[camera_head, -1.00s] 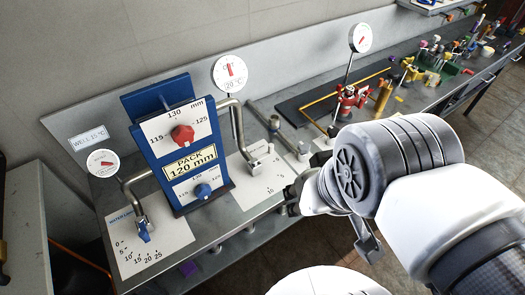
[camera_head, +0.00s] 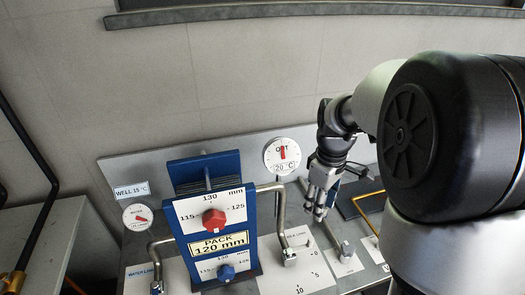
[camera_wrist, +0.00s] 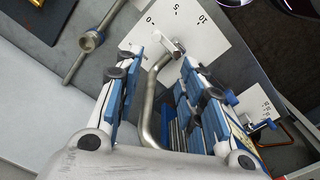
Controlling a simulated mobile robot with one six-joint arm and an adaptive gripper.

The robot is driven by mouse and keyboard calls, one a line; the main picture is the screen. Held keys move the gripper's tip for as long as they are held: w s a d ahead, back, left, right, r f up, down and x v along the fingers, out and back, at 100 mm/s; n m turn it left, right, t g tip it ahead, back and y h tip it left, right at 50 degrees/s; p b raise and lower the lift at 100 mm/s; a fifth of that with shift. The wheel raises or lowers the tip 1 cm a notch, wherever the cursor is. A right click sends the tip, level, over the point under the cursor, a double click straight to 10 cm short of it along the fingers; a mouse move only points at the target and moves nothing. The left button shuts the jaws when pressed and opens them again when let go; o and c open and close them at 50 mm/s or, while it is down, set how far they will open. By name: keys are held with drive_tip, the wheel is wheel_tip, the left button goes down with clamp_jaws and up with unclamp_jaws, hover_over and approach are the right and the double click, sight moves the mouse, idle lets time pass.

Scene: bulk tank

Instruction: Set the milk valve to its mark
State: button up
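The milk valve (camera_head: 289,256) is a metal tap at the foot of a bent steel pipe (camera_head: 280,222), over a white scale plate (camera_head: 308,266). In the wrist view, the valve (camera_wrist: 173,46) has a short metal lever near the plate's 0, 5 and 10 marks (camera_wrist: 192,28); its exact setting cannot be told. My gripper (camera_head: 320,210) points down, above and right of the valve in the head view. In the wrist view, my gripper (camera_wrist: 160,62) is open and empty, with the valve and pipe showing between its blue-padded fingers. No contact is visible.
A blue stand (camera_head: 180,240) with a red knob (camera_head: 214,220) and a blue knob (camera_head: 226,272) reads PACK 120 mm. A round dial (camera_head: 282,155) with a 20 °C tag stands behind. The water valve's blue lever (camera_wrist: 263,125) lies at right in the wrist view.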

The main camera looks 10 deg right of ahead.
sight(311, 239)
drive_tip(key=shift+n, duration=0.3)
drive_tip(key=f+b, duration=0.1)
drive_tip(key=f, duration=0.5)
drive_tip(key=f+b, duration=0.2)
drive_tip(key=f, duration=0.4)
drive_tip(key=w+f+b, duration=0.1)
drive_tip(key=f+b, duration=0.1)
drive_tip(key=f, duration=0.4)
drive_tip(key=shift+d+f, duration=0.25)
drive_tip(key=shift+f, duration=0.05)
drive_tip(key=shift+c, duration=0.5)
clamp_jaws()
